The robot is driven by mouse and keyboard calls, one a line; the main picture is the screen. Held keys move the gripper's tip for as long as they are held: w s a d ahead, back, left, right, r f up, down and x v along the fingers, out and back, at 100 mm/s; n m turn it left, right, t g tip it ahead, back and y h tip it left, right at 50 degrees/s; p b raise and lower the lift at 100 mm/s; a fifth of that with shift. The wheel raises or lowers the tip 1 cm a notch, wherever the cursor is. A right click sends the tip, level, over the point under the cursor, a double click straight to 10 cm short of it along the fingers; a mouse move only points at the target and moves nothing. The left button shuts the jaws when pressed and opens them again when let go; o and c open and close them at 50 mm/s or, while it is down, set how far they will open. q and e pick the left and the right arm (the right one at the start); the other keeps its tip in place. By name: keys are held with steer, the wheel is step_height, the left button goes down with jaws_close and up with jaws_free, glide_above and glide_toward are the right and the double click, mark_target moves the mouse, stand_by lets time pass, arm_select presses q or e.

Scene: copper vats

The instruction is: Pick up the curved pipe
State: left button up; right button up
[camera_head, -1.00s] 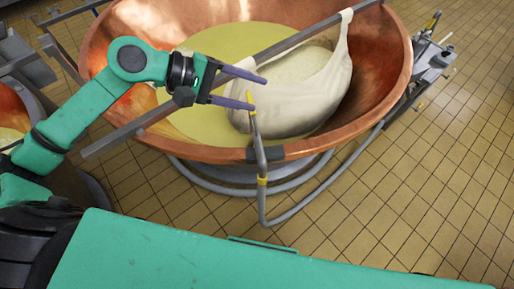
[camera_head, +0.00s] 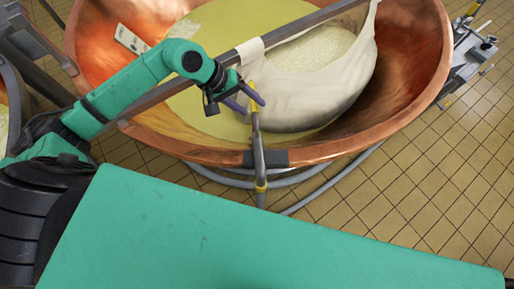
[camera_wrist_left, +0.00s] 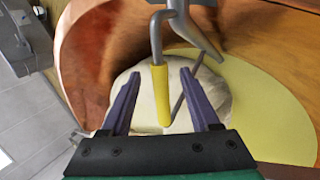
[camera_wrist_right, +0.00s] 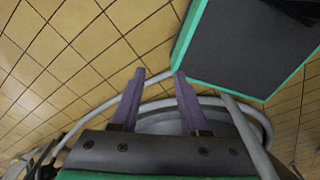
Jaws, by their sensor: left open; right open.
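The curved pipe (camera_head: 257,135) is grey with yellow bands and hangs over the near rim of the copper vat (camera_head: 205,148). Its upper end stands above the rim. My left gripper (camera_head: 252,106) is open at that upper end. In the left wrist view the pipe's yellow end (camera_wrist_left: 161,95) shows between the two spread fingers of the left gripper (camera_wrist_left: 158,68); I cannot tell whether they touch it. My right gripper (camera_wrist_right: 158,74) is open and empty in the right wrist view, and is outside the head view.
A grey bar (camera_head: 298,27) crosses the vat, with a white cloth (camera_head: 345,75) hung from it around a pale mass. Yellow liquid (camera_head: 200,105) fills the vat behind my left arm. Tiled floor (camera_head: 420,190) lies open at right. Grey tubing (camera_wrist_right: 240,130) runs near my right gripper.

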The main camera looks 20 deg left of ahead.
arm_select(q)
steer(key=p+x, duration=0.2)
steer(key=x, duration=0.4)
steer(key=shift+p, duration=0.4)
jaws_close()
steer(key=shift+w+r, duration=0.1)
steer(key=shift+r, duration=0.6)
step_height(320, 180, up, 19)
steer(key=b, duration=0.4)
steer(key=shift+b, duration=0.3)
